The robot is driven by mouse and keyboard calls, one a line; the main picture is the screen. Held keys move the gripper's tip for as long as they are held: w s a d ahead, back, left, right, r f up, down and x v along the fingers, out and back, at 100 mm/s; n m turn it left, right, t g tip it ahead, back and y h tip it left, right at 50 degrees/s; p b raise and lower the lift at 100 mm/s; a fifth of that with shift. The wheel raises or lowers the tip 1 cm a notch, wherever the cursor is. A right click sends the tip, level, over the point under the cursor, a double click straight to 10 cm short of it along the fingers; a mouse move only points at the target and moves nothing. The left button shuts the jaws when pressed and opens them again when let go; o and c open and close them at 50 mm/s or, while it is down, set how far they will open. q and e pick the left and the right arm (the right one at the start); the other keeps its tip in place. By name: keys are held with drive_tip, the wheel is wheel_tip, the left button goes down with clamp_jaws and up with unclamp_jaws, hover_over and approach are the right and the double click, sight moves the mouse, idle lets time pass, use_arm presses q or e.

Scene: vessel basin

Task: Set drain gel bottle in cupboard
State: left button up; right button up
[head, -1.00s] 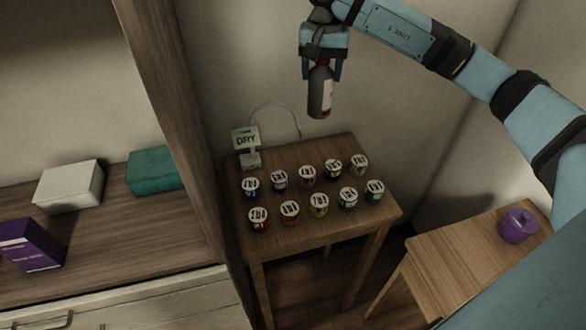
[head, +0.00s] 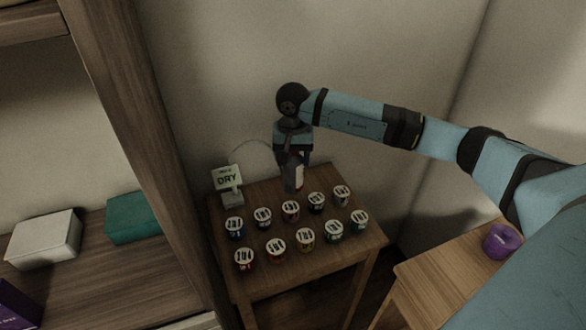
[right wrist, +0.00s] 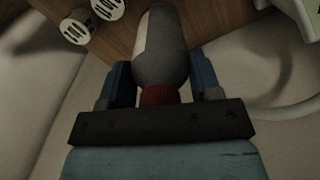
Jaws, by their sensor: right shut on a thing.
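The drain gel bottle (head: 292,178) is dark grey with a pale label. It hangs upright below my right gripper (head: 292,157), over the back part of the small wooden table. My right gripper is shut on it near its top; in the right wrist view the bottle (right wrist: 162,52) shows a red neck between the two blue fingers (right wrist: 160,85). I cannot tell whether its base touches the table. A wooden shelf unit (head: 130,120) with open compartments stands at the left; I cannot tell whether it is the cupboard. My left gripper is not in view.
A white box (head: 44,238) and a teal box (head: 131,218) lie on the shelf. A purple pot (head: 502,241) stands on another table at right.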

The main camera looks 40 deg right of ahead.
sight(293, 170)
drive_tip(key=shift+f, duration=2.15)
drive_tip(key=shift+f, duration=0.1)
drive_tip(key=o, duration=1.3)
